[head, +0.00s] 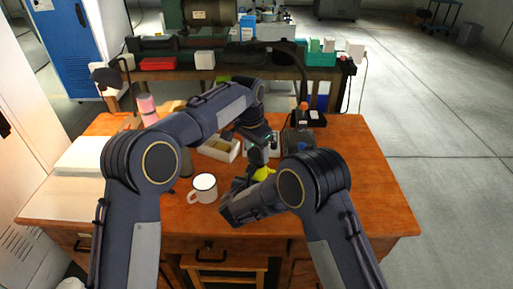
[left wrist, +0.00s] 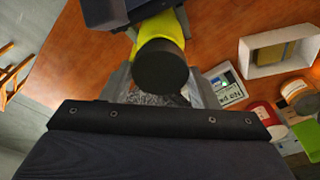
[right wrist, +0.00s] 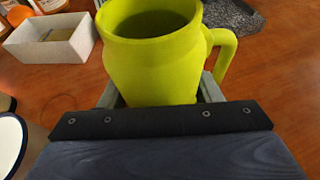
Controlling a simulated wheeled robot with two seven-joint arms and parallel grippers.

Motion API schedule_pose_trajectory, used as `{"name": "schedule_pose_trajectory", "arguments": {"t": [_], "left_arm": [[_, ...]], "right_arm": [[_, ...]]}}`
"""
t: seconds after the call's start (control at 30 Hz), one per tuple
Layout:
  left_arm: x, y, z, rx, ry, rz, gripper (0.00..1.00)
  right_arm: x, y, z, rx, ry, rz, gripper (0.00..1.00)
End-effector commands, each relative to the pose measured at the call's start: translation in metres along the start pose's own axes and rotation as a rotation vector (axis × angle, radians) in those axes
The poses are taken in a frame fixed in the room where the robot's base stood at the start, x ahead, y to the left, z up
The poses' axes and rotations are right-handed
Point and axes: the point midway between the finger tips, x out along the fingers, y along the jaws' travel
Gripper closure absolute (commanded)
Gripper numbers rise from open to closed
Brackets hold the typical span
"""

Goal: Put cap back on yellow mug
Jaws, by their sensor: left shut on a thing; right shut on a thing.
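The yellow mug (head: 264,174) is above the table, in the right gripper. In the right wrist view the yellow mug (right wrist: 150,60) is upright with its open mouth up and handle to the right. My right gripper (right wrist: 160,92) is shut on its body. The black round cap (left wrist: 160,68) is between the fingers of my left gripper (left wrist: 160,82), which is shut on it. In the left wrist view the cap overlaps the mug (left wrist: 152,28) behind it. In the head view the cap (head: 257,157) is over the mug; I cannot tell whether they touch.
A white enamel mug (head: 203,191) stands left of my right gripper. An open white box (left wrist: 248,58), a red jar (left wrist: 263,116) and an orange-lidded jar (left wrist: 299,93) stand nearby. A pink bottle (head: 147,106) is at the left. The table's right side (head: 365,190) is clear.

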Motion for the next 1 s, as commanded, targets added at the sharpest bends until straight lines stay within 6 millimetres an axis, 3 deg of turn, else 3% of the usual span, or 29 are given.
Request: {"name": "schedule_pose_trajectory", "arguments": {"t": [1.0], "left_arm": [[0.017, 0.000, 0.003, -0.001, 0.000, 0.000, 0.68]], "right_arm": [[0.000, 0.000, 0.001, 0.000, -0.001, 0.000, 0.83]]}}
